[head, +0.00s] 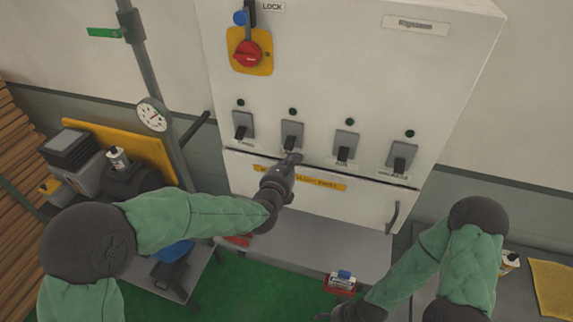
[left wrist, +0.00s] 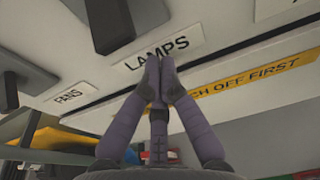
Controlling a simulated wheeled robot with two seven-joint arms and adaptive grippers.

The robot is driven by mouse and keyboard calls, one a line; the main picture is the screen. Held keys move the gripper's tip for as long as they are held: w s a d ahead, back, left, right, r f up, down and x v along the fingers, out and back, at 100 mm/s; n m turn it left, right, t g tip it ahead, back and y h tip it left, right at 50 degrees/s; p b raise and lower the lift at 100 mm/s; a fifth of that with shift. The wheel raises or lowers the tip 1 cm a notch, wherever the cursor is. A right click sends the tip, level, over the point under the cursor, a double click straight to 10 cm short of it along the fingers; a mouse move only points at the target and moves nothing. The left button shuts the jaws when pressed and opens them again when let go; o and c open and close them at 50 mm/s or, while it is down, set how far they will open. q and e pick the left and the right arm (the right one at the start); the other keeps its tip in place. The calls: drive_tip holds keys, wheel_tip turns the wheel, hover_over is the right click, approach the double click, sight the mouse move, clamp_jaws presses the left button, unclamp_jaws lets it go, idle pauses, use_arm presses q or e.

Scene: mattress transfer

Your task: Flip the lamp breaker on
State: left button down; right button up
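The lamp breaker (head: 292,132) is the second from left in the row on the white panel, a grey plate with a dark lever that appears to point down. In the left wrist view its dark lever (left wrist: 111,32) hangs above the LAMPS label (left wrist: 164,54). My left gripper (head: 293,158) is just below this breaker; in the left wrist view its fingertips (left wrist: 160,68) are together, empty, overlapping the label's lower edge. Whether it touches the panel cannot be told. My right gripper (head: 325,315) is low at the bottom edge, its fingers mostly hidden.
Similar breakers stand at either side: one at left (head: 243,124), two at right (head: 346,146) (head: 401,157). A red rotary switch (head: 248,53) is above. A yellow warning strip (head: 320,183) and a handle (head: 392,217) are below. A gauge pipe (head: 152,115) stands left.

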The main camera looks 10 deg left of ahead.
sight(290, 143)
use_arm(q)
drive_tip(key=r, duration=0.1)
drive_tip(key=s+r+p, duration=0.1)
drive_tip(key=r, duration=0.1)
drive_tip(key=shift+s+a+r, duration=0.15)
drive_tip(key=shift+s+r, duration=0.05)
drive_tip(key=shift+s, duration=0.2)
drive_tip(key=shift+r+p, duration=0.1)
drive_tip(key=shift+p, duration=0.2)
drive_tip(key=shift+s+g+p, duration=0.1)
drive_tip(key=shift+g+p, duration=0.4)
drive_tip(key=shift+p, duration=0.05)
drive_tip(key=shift+s+r+g+p, duration=0.1)
drive_tip(key=shift+r+g+p, duration=0.15)
drive_tip(key=shift+g+p, duration=0.65)
